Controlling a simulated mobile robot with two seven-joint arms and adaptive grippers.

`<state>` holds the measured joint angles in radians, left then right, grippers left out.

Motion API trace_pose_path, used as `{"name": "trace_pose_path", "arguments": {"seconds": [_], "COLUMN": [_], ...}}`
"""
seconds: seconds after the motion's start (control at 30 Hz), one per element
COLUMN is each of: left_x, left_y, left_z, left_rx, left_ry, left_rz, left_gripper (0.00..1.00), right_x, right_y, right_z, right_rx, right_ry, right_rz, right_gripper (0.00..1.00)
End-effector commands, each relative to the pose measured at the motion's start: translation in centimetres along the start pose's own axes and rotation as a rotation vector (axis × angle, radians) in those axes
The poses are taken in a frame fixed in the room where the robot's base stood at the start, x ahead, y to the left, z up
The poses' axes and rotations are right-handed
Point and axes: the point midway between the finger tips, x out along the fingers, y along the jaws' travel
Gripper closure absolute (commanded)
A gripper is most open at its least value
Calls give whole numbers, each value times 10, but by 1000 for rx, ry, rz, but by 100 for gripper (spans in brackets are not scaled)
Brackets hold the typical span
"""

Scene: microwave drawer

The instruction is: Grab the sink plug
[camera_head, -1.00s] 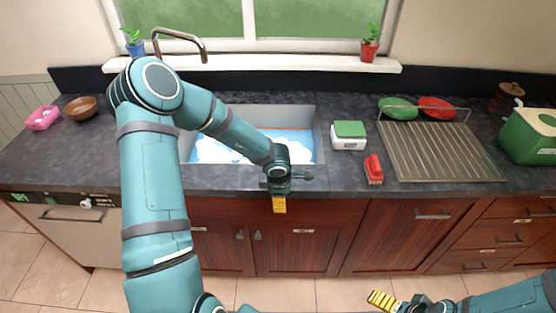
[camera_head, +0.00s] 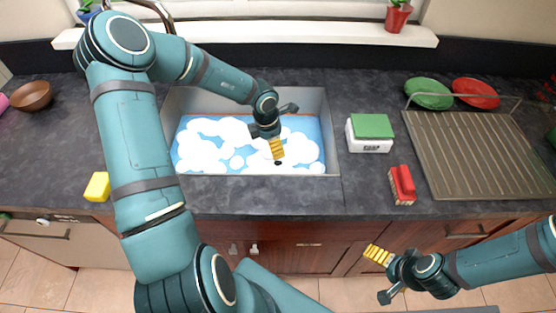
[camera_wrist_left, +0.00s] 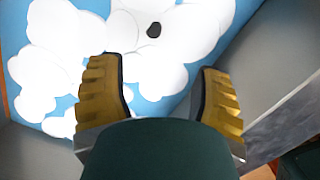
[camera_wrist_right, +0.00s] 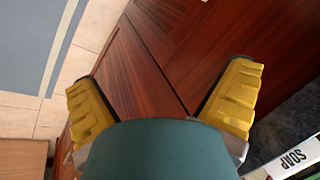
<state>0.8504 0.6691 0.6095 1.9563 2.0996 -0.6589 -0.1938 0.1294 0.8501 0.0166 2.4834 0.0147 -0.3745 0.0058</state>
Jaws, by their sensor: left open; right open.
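A small black sink plug (camera_head: 278,163) lies in the soapy, foam-covered water of the sink (camera_head: 333,130), near the front wall. My left gripper (camera_head: 277,149) points down over the sink and looks just above the plug, with no contact visible. In the left wrist view the plug (camera_wrist_left: 154,30) shows beyond the fingertips, between the two spread yellow fingers (camera_wrist_left: 160,75) and nothing is between them. My right gripper (camera_head: 378,255) is open and empty in front of the lower cabinets; its spread fingers also show in the right wrist view (camera_wrist_right: 163,80).
A faucet (camera_head: 150,8) stands behind the sink, partly hidden by my left arm. A yellow sponge (camera_head: 97,187) lies left of the sink. The front counter edge is clear.

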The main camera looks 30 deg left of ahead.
Motion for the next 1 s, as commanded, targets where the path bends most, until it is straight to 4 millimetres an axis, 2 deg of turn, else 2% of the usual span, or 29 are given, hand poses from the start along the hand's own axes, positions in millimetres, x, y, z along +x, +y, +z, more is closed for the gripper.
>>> {"name": "trace_pose_path", "arguments": {"seconds": [0.17, 0.5, 0.6, 0.87, 1.0], "left_x": [11, 72, 83, 96, 114], "left_y": [0, 0, 0, 1, 3], "left_z": [-1, 0, 0, -1, -2], "left_rx": [-7, -6, -6, -7, -7], "left_ry": [-2, -2, -2, -2, -1], "left_rz": [-3, -4, -4, -2, -4], "left_gripper": [35, 35, 35, 35, 35], "right_x": [8, 26, 30, 33, 40], "right_y": [3, 10, 11, 12, 15], "right_z": [2, 11, 13, 15, 18], "right_rx": [0, -6, -7, -9, -11], "right_ry": [-1, -20, -24, -28, -34], "right_rz": [1, -1, -1, -2, -3], "right_gripper": [0, 0, 0, 0, 0]}}
